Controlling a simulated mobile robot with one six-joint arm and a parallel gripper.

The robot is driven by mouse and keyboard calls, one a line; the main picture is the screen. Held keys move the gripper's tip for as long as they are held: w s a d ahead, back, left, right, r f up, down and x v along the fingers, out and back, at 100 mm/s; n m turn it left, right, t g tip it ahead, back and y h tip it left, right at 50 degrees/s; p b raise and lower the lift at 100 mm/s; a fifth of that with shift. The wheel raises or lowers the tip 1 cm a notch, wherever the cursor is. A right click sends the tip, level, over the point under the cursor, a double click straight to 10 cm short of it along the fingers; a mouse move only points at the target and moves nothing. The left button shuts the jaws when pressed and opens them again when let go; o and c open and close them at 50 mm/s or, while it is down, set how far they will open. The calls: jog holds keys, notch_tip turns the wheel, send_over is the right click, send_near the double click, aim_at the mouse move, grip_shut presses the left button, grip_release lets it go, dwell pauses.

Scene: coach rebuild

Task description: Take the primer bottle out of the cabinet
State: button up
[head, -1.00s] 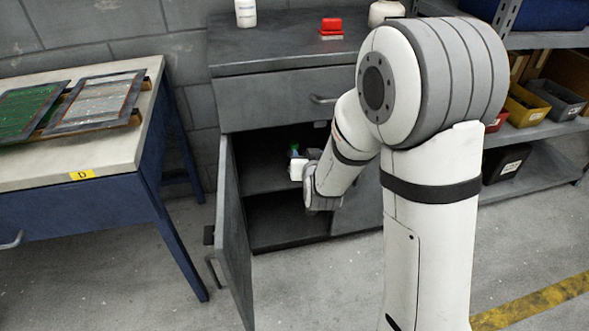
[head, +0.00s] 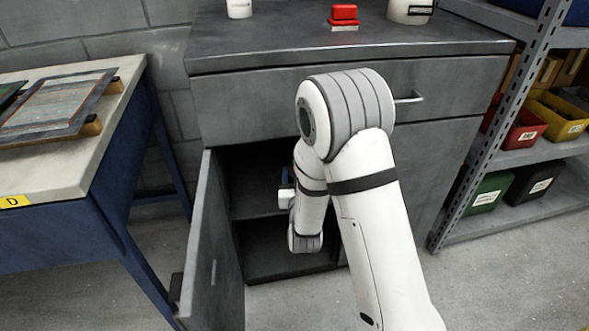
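The grey cabinet (head: 350,100) stands ahead with its left door (head: 215,250) swung open toward me. A shelf divides its dark inside. My arm reaches down to the opening. My gripper (head: 285,182) is at the upper compartment, mostly hidden by my own wrist, and its fingers are too small to make out. A small blue patch shows just above the white end of my wrist; I cannot tell whether it is part of the gripper or a bottle. No primer bottle can be clearly made out inside.
A white container (head: 239,9), a red object (head: 344,13) and a white jar (head: 410,10) stand on the cabinet top. A blue-legged table (head: 100,150) is close on the left. A shelf rack (head: 520,165) with coloured bins stands right. The floor between is clear.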

jog(key=w+b, duration=0.1)
jog(key=w, duration=0.2)
jog(key=w+b, duration=0.1)
jog(key=w, duration=0.1)
jog(key=w+a+b, duration=0.1)
jog(key=w, duration=0.2)
jog(key=shift+w, duration=0.3)
jog(key=shift+r, duration=0.1)
grip_shut()
